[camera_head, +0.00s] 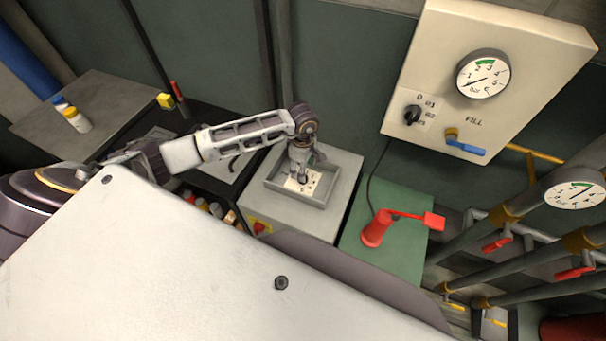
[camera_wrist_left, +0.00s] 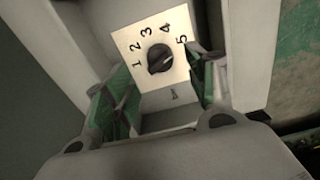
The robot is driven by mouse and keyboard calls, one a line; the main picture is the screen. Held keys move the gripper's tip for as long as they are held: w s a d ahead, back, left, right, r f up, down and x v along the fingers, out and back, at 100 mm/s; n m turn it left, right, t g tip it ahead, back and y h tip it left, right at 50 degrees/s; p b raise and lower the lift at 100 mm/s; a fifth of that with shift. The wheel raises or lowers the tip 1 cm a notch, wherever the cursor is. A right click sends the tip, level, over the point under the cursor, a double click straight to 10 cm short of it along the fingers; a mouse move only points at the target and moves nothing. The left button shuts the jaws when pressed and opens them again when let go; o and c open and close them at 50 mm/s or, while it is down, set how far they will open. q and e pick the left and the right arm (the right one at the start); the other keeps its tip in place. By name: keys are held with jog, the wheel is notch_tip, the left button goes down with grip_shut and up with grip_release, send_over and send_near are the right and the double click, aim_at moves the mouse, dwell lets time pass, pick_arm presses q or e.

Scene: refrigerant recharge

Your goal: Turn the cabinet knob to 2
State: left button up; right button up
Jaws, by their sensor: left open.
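The cabinet knob (camera_wrist_left: 160,59) is a round black dial on a white plate (camera_wrist_left: 178,77) marked 1 to 5. In the head view the plate (camera_head: 291,184) lies in a recessed tray on top of a grey cabinet (camera_head: 325,220). My left gripper (camera_head: 302,166) points down over the plate and hides part of the knob there. In the left wrist view its green-padded fingers (camera_wrist_left: 160,85) are open, one on each side of the knob, with gaps visible. My right gripper is out of view.
The tray's raised rim (camera_head: 331,193) surrounds the plate. To the right is a red lever device (camera_head: 377,229) on a green surface. A cream panel (camera_head: 540,50) carries a gauge (camera_head: 483,74), another black knob (camera_head: 412,115) and a blue-handled valve (camera_head: 465,148). Pipes run at the right.

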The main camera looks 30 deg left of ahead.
pick_arm(q)
jog(key=shift+f, duration=2.55)
jog(key=c, duration=1.1)
jog(key=shift+o, duration=0.2)
